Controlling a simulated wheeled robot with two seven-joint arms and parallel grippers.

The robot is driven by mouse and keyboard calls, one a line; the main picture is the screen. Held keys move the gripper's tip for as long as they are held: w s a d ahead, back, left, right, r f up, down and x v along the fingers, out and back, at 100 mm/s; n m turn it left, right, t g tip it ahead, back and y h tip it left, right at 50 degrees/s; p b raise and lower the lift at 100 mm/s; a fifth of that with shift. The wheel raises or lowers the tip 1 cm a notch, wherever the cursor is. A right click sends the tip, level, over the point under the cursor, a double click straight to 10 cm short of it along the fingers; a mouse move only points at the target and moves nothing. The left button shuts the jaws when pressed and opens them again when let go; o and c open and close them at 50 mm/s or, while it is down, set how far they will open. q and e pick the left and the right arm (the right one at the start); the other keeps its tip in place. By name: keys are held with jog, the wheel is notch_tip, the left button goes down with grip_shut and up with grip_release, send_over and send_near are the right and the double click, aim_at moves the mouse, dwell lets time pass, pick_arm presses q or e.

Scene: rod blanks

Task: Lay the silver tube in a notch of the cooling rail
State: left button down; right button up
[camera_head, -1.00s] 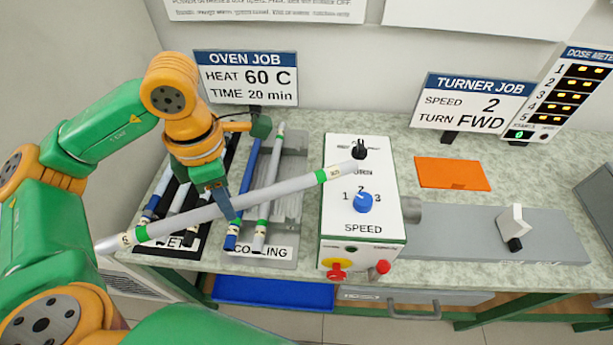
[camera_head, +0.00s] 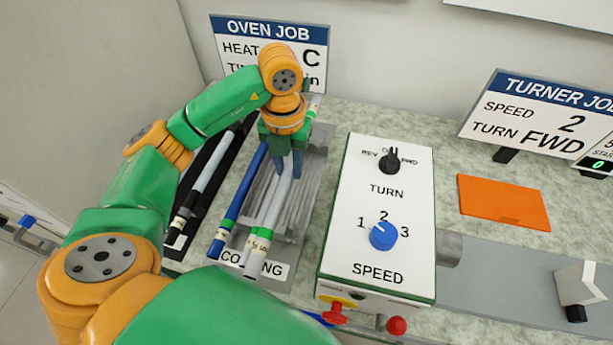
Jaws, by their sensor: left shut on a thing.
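My left gripper (camera_head: 290,165) is shut on a silver tube (camera_head: 275,207) with green bands. The tube lies lengthwise over the cooling rail (camera_head: 308,185), its near end towards the rail's label. Another silver tube with a green band lies close alongside it, and the two partly overlap in view. A blue tube (camera_head: 238,200) lies in the rail to their left. My wrist hides part of the rail's far end. I cannot tell whether the held tube touches the bottom of a notch. My right gripper is out of view.
A dark rack (camera_head: 183,240) with tubes stands left of the cooling rail. The white control box (camera_head: 345,230) with knobs stands close on the right. An orange mat (camera_head: 503,202) lies farther right. The oven job sign (camera_head: 230,30) stands behind my gripper.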

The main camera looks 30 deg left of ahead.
pick_arm(q)
jog(key=w+f, duration=0.1)
jog(key=w+d+f, duration=0.1)
jog(key=f, duration=0.1)
jog(key=w+f+p, duration=0.1)
jog(key=f, duration=0.1)
jog(key=shift+w+d, duration=0.2)
jog(key=shift+d, duration=0.2)
notch_tip(320, 180, down, 3)
jog(key=shift+r+p, duration=0.1)
jog(key=shift+p, duration=0.45)
jog(key=shift+w+f, duration=0.1)
jog(key=shift+f, duration=0.3)
jog(key=c, duration=0.6)
grip_release()
jog(key=shift+c, duration=0.2)
jog(key=shift+r, duration=0.1)
jog(key=shift+r, duration=0.25)
notch_tip(320, 180, up, 12)
jog(key=shift+b, duration=0.3)
